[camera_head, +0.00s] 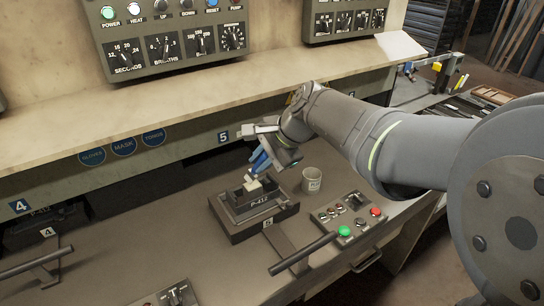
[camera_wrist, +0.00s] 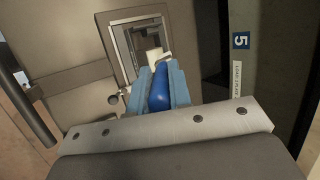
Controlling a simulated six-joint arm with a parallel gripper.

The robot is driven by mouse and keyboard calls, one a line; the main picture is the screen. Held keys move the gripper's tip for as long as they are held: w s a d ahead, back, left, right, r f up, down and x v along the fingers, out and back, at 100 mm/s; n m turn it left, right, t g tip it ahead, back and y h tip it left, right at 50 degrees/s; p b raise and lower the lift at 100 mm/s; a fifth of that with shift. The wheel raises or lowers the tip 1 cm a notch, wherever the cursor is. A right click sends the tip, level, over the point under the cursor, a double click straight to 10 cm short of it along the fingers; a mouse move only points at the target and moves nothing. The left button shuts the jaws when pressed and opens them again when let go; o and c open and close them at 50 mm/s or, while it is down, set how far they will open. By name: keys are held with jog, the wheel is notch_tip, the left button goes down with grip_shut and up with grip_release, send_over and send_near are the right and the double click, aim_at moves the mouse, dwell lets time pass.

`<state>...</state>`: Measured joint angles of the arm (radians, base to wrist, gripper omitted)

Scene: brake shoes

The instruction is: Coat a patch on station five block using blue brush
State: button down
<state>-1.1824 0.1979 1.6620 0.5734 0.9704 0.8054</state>
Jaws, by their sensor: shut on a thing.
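My gripper (camera_head: 262,160) is shut on the blue brush (camera_wrist: 159,88), whose blue handle lies between the two light-blue fingers in the wrist view. The block also shows in the wrist view (camera_wrist: 125,52), beyond the brush tip. I cannot tell whether the tip touches the block. A coated patch on the block cannot be made out.
A shelf edge (camera_head: 200,107) runs above and behind. Station 4 (camera_head: 45,225) is at left.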

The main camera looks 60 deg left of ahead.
jog(key=shift+w+r, duration=0.1)
jog(key=shift+r, duration=3.8)
